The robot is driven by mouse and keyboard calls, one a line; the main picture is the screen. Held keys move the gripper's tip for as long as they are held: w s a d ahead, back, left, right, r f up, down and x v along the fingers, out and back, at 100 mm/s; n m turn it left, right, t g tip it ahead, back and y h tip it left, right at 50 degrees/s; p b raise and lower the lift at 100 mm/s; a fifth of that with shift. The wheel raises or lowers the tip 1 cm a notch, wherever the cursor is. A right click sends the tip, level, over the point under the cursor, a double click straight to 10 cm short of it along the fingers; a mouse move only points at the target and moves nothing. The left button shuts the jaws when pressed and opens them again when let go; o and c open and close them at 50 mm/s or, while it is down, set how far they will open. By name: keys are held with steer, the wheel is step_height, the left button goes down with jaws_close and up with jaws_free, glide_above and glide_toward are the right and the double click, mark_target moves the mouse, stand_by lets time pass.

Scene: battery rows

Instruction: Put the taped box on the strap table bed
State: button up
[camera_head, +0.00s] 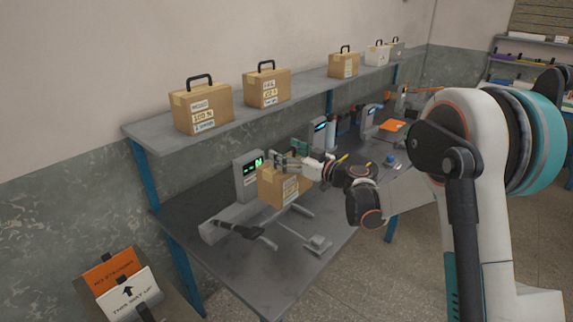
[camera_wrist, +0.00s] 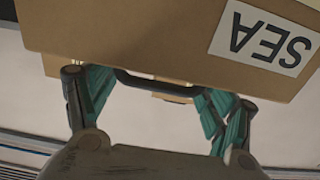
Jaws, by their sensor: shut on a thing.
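A brown cardboard box (camera_head: 272,188) with white labels is at my gripper (camera_head: 284,162), over the near workbench. In the wrist view the box (camera_wrist: 130,38) fills the top, with a white SEA label and a black handle. My gripper's teal fingers (camera_wrist: 158,92) are shut on this handle. A grey device with a green-lit display (camera_head: 248,176) stands just behind and left of the box. Grey arms and a low grey block (camera_head: 222,228) lie in front; this looks like the strap table. I cannot tell whether the box touches its bed, which is partly hidden.
A wall shelf (camera_head: 155,128) above the bench holds several handled boxes, such as the labelled one (camera_head: 202,108). More lit devices (camera_head: 320,132) stand farther along the bench. Orange and white signs (camera_head: 120,278) stand at the lower left. The bench front (camera_head: 255,275) is clear.

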step_height(320, 180, down, 16)
steer(key=b, duration=0.5)
stand_by(0.4)
steer(key=o, duration=2.1)
steer(key=shift+c, duration=0.2)
